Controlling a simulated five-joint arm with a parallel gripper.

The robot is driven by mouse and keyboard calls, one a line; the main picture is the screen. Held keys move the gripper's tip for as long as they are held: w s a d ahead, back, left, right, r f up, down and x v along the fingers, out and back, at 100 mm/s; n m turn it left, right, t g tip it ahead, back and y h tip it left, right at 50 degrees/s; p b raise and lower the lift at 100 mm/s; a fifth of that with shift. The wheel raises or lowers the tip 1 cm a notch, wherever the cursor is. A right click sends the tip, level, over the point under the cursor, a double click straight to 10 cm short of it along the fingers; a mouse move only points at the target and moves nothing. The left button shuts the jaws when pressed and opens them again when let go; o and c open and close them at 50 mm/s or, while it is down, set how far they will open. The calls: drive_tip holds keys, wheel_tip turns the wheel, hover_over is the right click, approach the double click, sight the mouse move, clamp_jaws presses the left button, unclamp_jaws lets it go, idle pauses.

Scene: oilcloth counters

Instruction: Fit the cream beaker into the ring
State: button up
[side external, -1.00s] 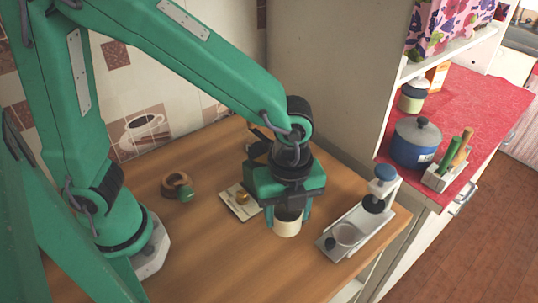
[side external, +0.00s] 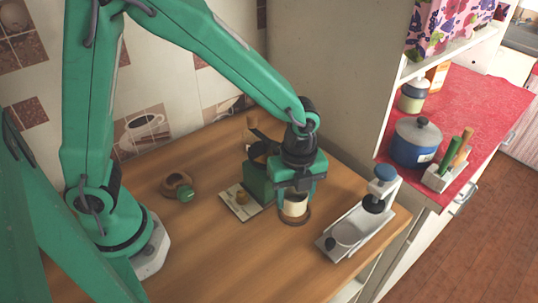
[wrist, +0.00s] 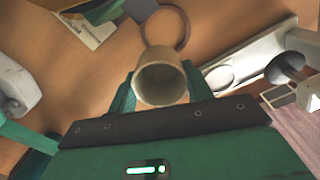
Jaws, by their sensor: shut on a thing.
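The cream beaker (side external: 295,205) is held upright between the fingers of my gripper (side external: 294,195), which is shut on it. In the wrist view I look into the open mouth of the beaker (wrist: 161,80). A thin brown ring (wrist: 184,38) lies flat on the wooden counter, and the beaker hides its near edge there. In the side view the ring (side external: 297,223) shows around and just below the beaker's foot. The beaker appears above the ring, not in it; the exact height is hard to tell.
A grey metal stand with a round recess (side external: 325,244) and a blue-topped post is close on the right. A green machine (side external: 259,183) and a pale card (side external: 235,209) are on the left. A brown round item (side external: 176,181) lies farther left. The front counter is clear.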

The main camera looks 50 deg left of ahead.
drive_tip(key=shift+w+a+f, duration=0.45)
drive_tip(key=shift+w+a, duration=0.05)
drive_tip(key=shift+w, duration=0.15)
drive_tip(key=shift+w+a+f, duration=0.45)
drive_tip(key=shift+w, duration=0.2)
drive_tip(key=shift+f, duration=2)
drive_tip(key=shift+f, duration=0.15)
drive_tip(key=o, duration=1)
wheel_tip(320, 180, up, 12)
drive_tip(key=shift+r, duration=0.15)
